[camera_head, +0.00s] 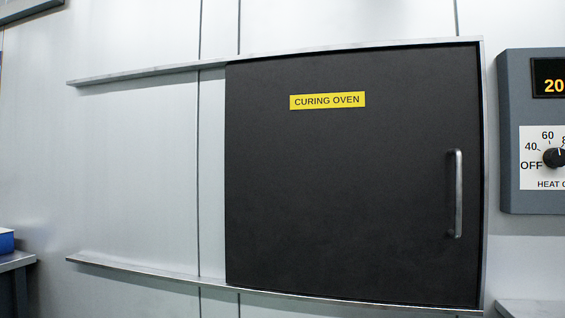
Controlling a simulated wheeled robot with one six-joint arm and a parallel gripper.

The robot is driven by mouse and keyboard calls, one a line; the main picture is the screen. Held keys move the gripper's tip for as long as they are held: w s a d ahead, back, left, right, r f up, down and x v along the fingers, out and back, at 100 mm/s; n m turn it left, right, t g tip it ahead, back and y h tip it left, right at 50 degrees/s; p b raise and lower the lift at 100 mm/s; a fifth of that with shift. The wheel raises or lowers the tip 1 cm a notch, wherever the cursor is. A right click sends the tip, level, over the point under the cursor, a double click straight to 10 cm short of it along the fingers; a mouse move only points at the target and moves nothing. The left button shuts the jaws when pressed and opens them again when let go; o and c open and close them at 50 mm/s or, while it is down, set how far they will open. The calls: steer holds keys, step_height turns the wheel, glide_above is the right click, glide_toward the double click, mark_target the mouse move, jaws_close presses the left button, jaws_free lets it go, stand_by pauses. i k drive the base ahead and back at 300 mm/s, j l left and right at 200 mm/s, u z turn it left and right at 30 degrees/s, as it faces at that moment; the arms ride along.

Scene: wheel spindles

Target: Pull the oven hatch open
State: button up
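The oven hatch (340,200) is a large dark panel set in the pale wall, with a yellow "CURING OVEN" label (327,101) near its top. It looks shut. A vertical metal bar handle (458,193) is fixed near its right edge. Light metal rails run along the top (150,74) and bottom (140,272) of the hatch and extend past it to the left. My gripper is not in view, so nothing shows at the handle.
A grey control box (515,110) with a display and heat dial (555,157) is on the wall right of the hatch. A shelf corner (530,308) shows at bottom right. A blue item (6,240) rests on a bench at left. The wall between the rails is clear.

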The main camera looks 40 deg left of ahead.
mark_target(352, 175)
steer(key=u, duration=1.2)
